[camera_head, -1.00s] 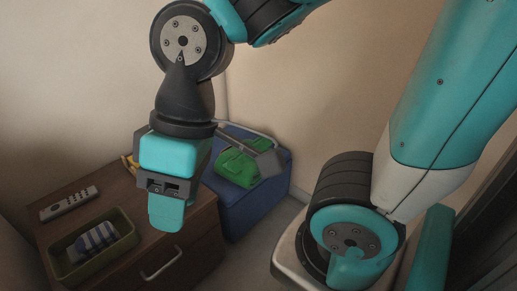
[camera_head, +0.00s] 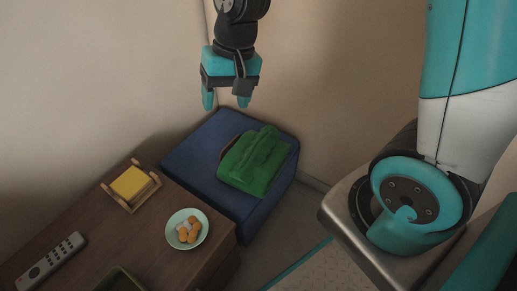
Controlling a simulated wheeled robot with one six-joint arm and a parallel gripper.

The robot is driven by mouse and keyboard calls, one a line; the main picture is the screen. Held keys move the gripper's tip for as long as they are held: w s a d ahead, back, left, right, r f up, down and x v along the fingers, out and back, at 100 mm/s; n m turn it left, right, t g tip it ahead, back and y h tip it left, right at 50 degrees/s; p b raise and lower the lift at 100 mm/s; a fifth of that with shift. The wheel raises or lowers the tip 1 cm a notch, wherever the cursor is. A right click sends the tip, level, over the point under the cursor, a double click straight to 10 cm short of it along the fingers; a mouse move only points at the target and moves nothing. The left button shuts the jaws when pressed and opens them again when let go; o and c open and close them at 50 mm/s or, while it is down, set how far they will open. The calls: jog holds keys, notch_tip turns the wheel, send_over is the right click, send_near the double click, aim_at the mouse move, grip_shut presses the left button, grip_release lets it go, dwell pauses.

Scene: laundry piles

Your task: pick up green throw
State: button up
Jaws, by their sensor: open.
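The green throw (camera_head: 254,160) lies folded in a soft heap on top of the blue ottoman-like block (camera_head: 190,158), toward its right side. A thin dark brown edge shows beside the throw's upper left; I cannot tell what it belongs to. My gripper (camera_head: 226,103) hangs above the far part of the blue block, pointing down. Its two teal fingers are apart with nothing between them. It appears above and slightly left of the throw in the picture, not touching it.
A brown wooden cabinet (camera_head: 110,240) stands at the lower left. On it are a remote (camera_head: 50,262), a wooden holder with yellow napkins or similar (camera_head: 131,185), a plate of orange-brown food (camera_head: 187,229) and a green tray's edge (camera_head: 121,279). Walls rise behind the block.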

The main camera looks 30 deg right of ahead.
jog(key=w+d+f+m+h+p, duration=0.1)
jog(key=w+d+f+m+p, duration=0.1)
jog(key=w+d+f+m, duration=0.4)
jog(key=m+h+b, duration=0.1)
jog(key=m+h, duration=0.1)
jog(key=m, duration=0.2)
send_over(257, 146)
jog(key=f, duration=1.8)
jog(key=shift+w+a+f, duration=0.25)
jog(key=shift+a+f, duration=0.05)
jog(key=shift+f, duration=0.05)
jog(key=shift+s+d+f+b, duration=0.15)
jog(key=shift+f+b, duration=0.55)
jog(key=shift+f, duration=0.85)
jog(key=shift+s+f+b, duration=0.15)
jog(key=shift+f+b, duration=0.55)
jog(key=shift+f, duration=0.85)
jog(key=shift+r, duration=0.1)
grip_shut()
